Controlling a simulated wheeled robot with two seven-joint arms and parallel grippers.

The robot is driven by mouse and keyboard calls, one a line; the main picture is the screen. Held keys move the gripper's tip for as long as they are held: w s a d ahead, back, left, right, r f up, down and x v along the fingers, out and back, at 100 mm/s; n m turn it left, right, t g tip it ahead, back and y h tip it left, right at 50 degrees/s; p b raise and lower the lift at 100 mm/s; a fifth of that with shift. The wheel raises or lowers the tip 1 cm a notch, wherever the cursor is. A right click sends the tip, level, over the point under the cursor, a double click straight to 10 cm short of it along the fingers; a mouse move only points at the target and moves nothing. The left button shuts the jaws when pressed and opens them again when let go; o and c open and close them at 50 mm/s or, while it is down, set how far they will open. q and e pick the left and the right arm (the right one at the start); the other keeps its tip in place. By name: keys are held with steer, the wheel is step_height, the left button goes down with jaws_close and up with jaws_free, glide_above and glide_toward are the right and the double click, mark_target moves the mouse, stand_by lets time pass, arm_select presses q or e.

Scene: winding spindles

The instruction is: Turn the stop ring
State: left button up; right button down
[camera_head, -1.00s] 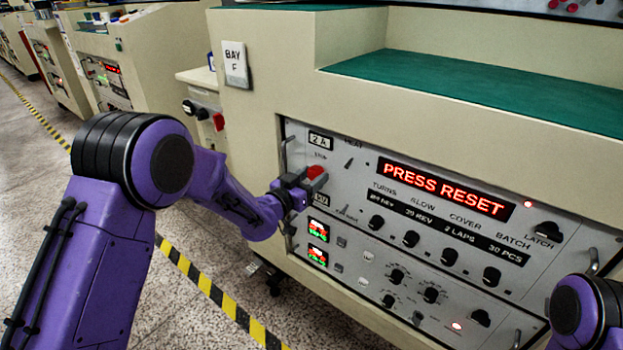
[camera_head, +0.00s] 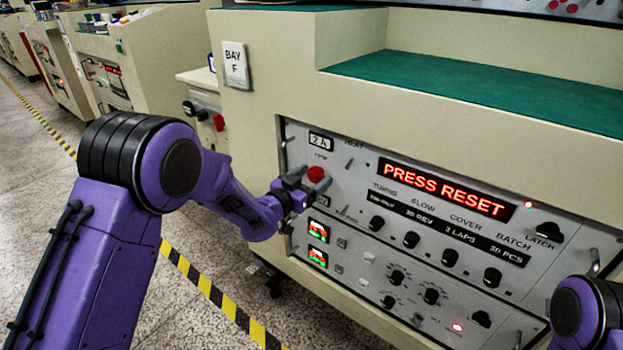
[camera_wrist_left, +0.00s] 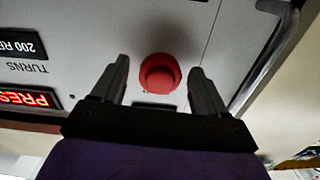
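The red stop ring (camera_head: 316,174) is a round red knob on the upper left of the grey control panel (camera_head: 345,190). My left gripper (camera_head: 307,179) is open at the ring. In the left wrist view the red ring (camera_wrist_left: 160,73) shows between the two dark fingertips of my left gripper (camera_wrist_left: 159,66), with a gap on each side. I cannot tell how far the fingertips reach along the ring. My right gripper is out of view; only part of my right arm shows at the lower right.
A lit display (camera_head: 445,189) reads PRESS RESET. Several black knobs (camera_head: 411,239) sit below it, and a metal handle (camera_head: 594,262) stands out at the panel's right. A green-topped ledge (camera_head: 480,90) is above. Striped floor tape (camera_head: 215,294) runs past the cabinet.

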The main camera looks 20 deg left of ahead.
arm_select(q)
steer(key=p+v, duration=0.1)
steer(key=v, duration=0.9)
steer(key=shift+s, duration=0.3)
steer(key=shift+a, duration=0.1)
